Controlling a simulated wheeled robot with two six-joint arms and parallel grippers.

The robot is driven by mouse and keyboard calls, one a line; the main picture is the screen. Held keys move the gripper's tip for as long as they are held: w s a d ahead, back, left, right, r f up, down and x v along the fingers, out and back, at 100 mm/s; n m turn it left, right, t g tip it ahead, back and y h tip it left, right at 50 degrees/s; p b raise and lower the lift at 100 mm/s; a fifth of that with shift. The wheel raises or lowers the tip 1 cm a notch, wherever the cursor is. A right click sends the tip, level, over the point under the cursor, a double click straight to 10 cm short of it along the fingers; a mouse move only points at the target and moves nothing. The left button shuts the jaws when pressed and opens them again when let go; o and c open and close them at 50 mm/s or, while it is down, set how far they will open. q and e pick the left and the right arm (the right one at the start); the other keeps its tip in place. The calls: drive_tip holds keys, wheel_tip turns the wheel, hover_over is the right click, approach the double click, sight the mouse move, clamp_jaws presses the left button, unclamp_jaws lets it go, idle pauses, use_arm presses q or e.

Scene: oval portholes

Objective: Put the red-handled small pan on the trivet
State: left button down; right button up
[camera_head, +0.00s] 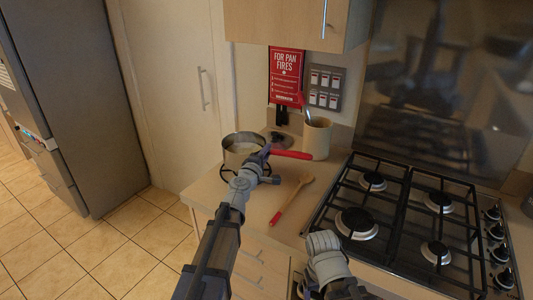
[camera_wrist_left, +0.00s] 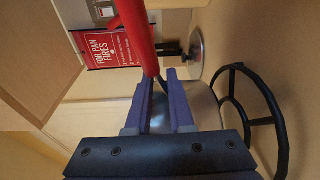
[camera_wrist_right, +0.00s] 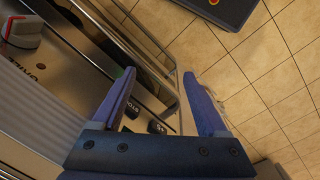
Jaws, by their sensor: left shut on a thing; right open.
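The small metal pan (camera_head: 243,146) is at the back left of the counter, its red handle (camera_head: 292,154) pointing right. My left gripper (camera_head: 268,151) is shut on the handle near the pan. The left wrist view shows the red handle (camera_wrist_left: 136,32) rising between the fingers (camera_wrist_left: 158,78), and part of the pan wall (camera_wrist_left: 204,108). The black wire trivet (camera_wrist_left: 272,104) shows there on the counter beside and below the pan; in the head view it is mostly hidden. I cannot tell whether they touch. My right gripper (camera_wrist_right: 160,80) is open and empty, facing the oven front and floor.
A cream utensil pot (camera_head: 316,139) stands right of the handle. A wooden spoon (camera_head: 291,200) with a red handle lies on the counter. The gas hob (camera_head: 400,215) fills the right side. A red sign (camera_head: 286,76) hangs on the wall behind.

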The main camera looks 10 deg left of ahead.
use_arm(q)
wheel_tip(320, 180, down, 4)
drive_tip(key=b, duration=0.3)
drive_tip(key=shift+r+b, duration=0.2)
drive_tip(key=shift+b, duration=0.15)
drive_tip(key=shift+f, duration=0.1)
drive_tip(key=c, duration=0.8)
unclamp_jaws()
drive_tip(key=shift+s+r, duration=0.2)
drive_tip(key=s, duration=0.4)
drive_tip(key=s+a, duration=0.1)
drive_tip(key=s, duration=0.2)
drive_tip(key=s+a, duration=0.1)
drive_tip(key=s, duration=0.3)
drive_tip(key=shift+s+r, duration=0.1)
drive_tip(key=shift+s, duration=0.25)
